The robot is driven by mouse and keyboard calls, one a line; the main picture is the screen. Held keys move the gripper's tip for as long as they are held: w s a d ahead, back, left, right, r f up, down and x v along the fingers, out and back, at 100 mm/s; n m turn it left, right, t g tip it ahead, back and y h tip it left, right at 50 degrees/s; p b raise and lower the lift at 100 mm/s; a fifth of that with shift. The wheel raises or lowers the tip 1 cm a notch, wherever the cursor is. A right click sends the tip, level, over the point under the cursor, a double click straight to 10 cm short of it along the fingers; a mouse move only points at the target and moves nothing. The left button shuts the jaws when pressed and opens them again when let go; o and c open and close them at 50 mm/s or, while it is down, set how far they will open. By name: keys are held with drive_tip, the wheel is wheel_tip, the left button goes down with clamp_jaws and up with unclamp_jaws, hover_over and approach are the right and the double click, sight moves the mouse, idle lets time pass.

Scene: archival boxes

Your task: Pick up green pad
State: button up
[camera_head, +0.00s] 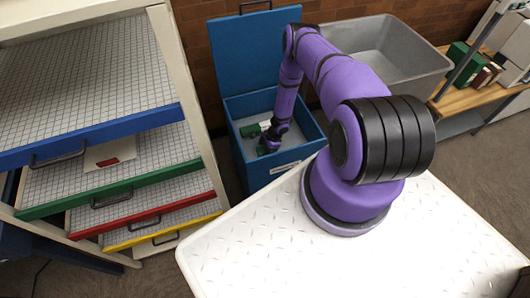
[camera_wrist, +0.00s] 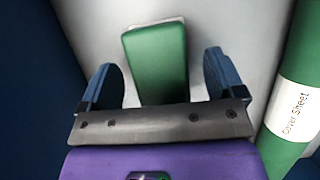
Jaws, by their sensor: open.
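The green pad (camera_wrist: 156,55) is a rounded green block lying on the pale floor of the blue box (camera_head: 291,157). My gripper (camera_wrist: 160,75) is open, its two dark blue fingers on either side of the pad and apart from it, with gaps on both sides. The pad's near end reaches the gripper's dark palm edge in the wrist view; whether it touches cannot be told. In the head view my gripper (camera_head: 269,142) is down inside the box, and the pad is small and mostly hidden there.
A green roll with a white "Cover Sheet" label (camera_wrist: 287,105) lies right of my gripper. The box's blue walls are close around. A grey bin (camera_head: 390,50) stands behind right. A cabinet with coloured drawers (camera_head: 110,195) stands left.

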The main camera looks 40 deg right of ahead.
drive_tip(key=shift+w+a+f, duration=0.1)
drive_tip(key=shift+a+f, duration=0.1)
drive_tip(key=shift+f, duration=0.3)
drive_tip(key=c, duration=1)
drive_tip(key=shift+r, duration=0.1)
wheel_tip(320, 180, up, 10)
drive_tip(key=shift+f, duration=0.1)
